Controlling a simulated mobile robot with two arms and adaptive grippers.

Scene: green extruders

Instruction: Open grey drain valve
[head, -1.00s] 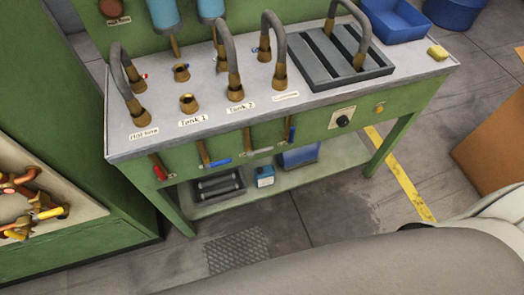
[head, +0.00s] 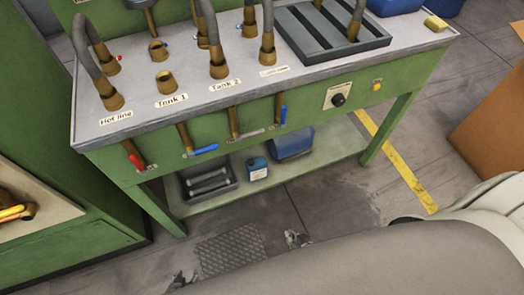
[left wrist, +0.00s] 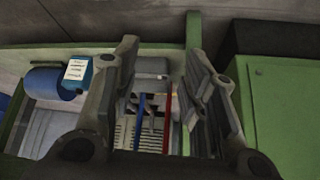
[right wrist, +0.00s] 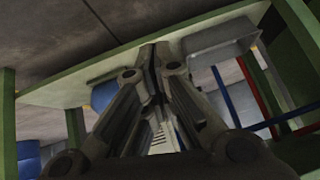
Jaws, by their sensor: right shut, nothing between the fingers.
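The grey valve handle (head: 250,134) lies roughly level on the front of the green bench, below the Tank 2 label, at the end of a brass pipe. A blue handle (head: 203,149) is to its left, and an upright blue handle (head: 283,115) is to its right. A red handle (head: 134,160) is at the far left. My left gripper (head: 183,281) and right gripper (head: 297,239) show only as small tips low in the head view, apart from the valves. The left fingers (left wrist: 160,62) are spread and empty. The right fingers (right wrist: 155,62) are together with nothing held.
The green bench (head: 320,125) has a lower shelf holding a grey tray (head: 207,183), a small blue canister (head: 257,168) and a blue bin (head: 291,143). A green cabinet (head: 60,245) stands at the left. An orange-brown box (head: 490,130) is at the right. The floor before the bench is mostly clear.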

